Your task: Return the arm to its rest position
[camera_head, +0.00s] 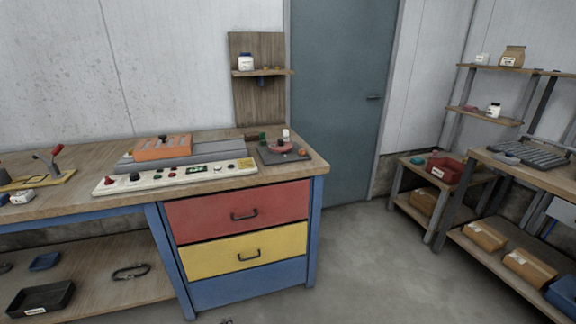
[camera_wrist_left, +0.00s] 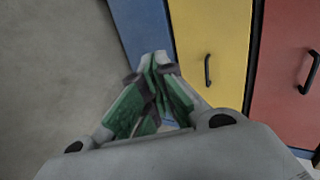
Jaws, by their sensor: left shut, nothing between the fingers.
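My left gripper (camera_wrist_left: 158,62) shows in the left wrist view with its green-padded fingers together and nothing between them. It is low, in front of the workbench's drawer unit, with the blue drawer (camera_wrist_left: 150,35), the yellow drawer (camera_wrist_left: 212,50) and the red drawer (camera_wrist_left: 288,75) beyond it. It looks apart from them. In the head view only a small dark tip shows at the bottom edge, and I cannot tell if it is this gripper. My right gripper is in neither view.
The wooden workbench (camera_head: 80,157) carries a white control panel (camera_head: 180,177), an orange-topped device (camera_head: 162,147) and a dark plate (camera_head: 290,157). A shelf rack (camera_head: 500,248) with boxes stands right. Grey floor (camera_head: 370,265) between them is clear. A door (camera_head: 340,90) is behind.

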